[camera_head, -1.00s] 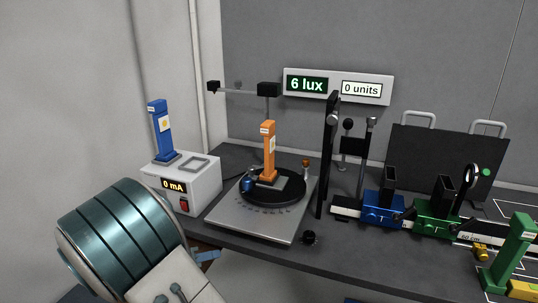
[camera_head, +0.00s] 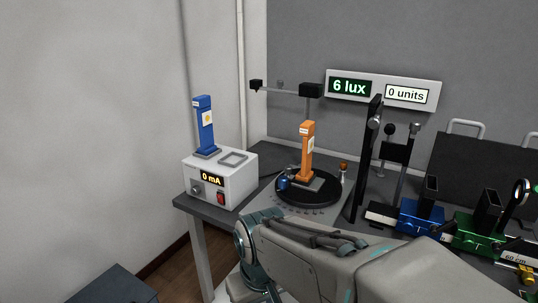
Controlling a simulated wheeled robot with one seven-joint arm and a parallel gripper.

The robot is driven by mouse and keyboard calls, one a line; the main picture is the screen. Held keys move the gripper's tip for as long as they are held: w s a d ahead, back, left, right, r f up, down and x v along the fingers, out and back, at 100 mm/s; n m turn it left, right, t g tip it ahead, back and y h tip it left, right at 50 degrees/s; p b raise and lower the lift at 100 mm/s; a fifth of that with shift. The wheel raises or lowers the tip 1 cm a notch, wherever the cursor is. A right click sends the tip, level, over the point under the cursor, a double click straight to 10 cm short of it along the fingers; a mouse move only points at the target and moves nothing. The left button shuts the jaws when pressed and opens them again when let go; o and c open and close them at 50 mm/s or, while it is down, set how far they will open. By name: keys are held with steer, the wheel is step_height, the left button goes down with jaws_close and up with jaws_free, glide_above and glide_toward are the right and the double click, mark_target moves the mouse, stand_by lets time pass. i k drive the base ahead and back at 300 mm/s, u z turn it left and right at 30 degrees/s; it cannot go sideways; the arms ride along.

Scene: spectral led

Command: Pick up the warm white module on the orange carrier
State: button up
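The orange carrier (camera_head: 306,152) stands upright on the black round turntable (camera_head: 325,196) in the middle of the head view. A small pale module (camera_head: 307,143) shows on its front face; its colour is too small to tell for sure. My arm crosses the lower middle of the picture, in front of the turntable's grey base. The end of my arm shows at its left, but the gripper's fingers cannot be made out.
A blue carrier (camera_head: 204,126) stands on a white supply box (camera_head: 219,180) reading 0 mA, at the table's left corner. A dark post (camera_head: 366,160) stands right of the turntable. Blue (camera_head: 421,217) and green (camera_head: 478,234) rail mounts stand further right. A display panel (camera_head: 382,90) reads 6 lux, 0 units.

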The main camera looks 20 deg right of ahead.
mark_target(307, 129)
steer(key=u, duration=0.85)
steer(key=i, duration=0.45)
steer(key=z, duration=3.15)
